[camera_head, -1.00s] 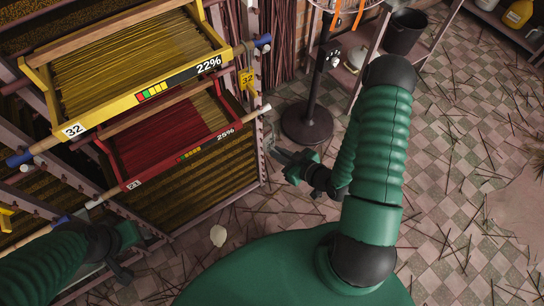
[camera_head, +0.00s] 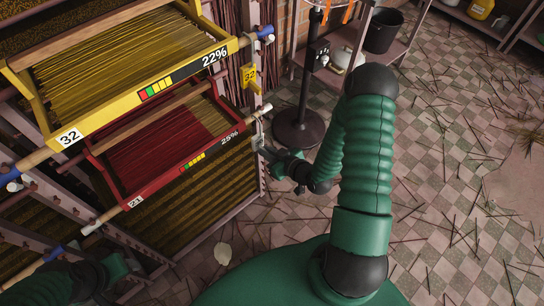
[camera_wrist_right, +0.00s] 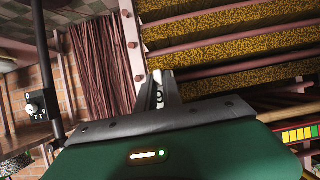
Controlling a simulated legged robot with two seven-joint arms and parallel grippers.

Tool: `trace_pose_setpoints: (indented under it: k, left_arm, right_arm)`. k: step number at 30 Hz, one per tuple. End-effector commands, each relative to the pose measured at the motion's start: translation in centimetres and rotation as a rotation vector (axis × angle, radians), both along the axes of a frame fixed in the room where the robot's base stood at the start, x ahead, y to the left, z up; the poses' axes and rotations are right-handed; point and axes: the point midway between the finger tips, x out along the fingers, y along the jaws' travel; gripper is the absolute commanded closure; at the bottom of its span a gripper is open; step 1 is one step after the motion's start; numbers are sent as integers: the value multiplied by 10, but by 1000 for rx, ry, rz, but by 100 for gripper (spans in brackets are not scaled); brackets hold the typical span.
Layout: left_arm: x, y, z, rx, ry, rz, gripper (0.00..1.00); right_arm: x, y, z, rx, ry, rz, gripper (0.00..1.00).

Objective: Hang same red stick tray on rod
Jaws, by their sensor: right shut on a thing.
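My right gripper (camera_head: 262,150) is just below that end, close to the post.
A yellow tray (camera_head: 150,97) marked 32 and 22% hangs just above the red one. A yellow 32 tag (camera_head: 249,76) is on the right post. A dark stand (camera_head: 297,130) and shelf with a black bucket (camera_head: 383,30) stand right. Sticks litter the tiled floor (camera_head: 450,190).

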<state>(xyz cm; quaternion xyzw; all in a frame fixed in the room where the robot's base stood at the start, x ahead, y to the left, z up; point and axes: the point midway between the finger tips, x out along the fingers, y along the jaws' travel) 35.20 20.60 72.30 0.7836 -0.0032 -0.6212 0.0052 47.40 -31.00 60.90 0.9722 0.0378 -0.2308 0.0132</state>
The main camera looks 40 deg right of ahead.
Motion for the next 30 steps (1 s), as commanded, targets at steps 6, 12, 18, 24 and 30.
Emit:
trace_pose_setpoints:
  k: [6, 12, 18, 24, 30]
  left_arm:
    - [0, -1, -2, -1, 0, -2, 40]
    - [0, -1, -9, 0, 0, -2, 40]
    - [0, -1, -17, 0, 0, -1, 40]
    - [0, -1, -17, 0, 0, -1, 40]
    - [0, -1, -17, 0, 0, -2, 40]
  right_arm:
    - [21, 1, -1, -2, -1, -1, 100]
    - [36, 5, -5, -5, 1, -2, 100]
    - [36, 3, -17, -2, 1, -1, 100]
    - [35, 2, -18, -2, 0, -1, 100]
    - [35, 3, -18, -2, 0, -2, 81]
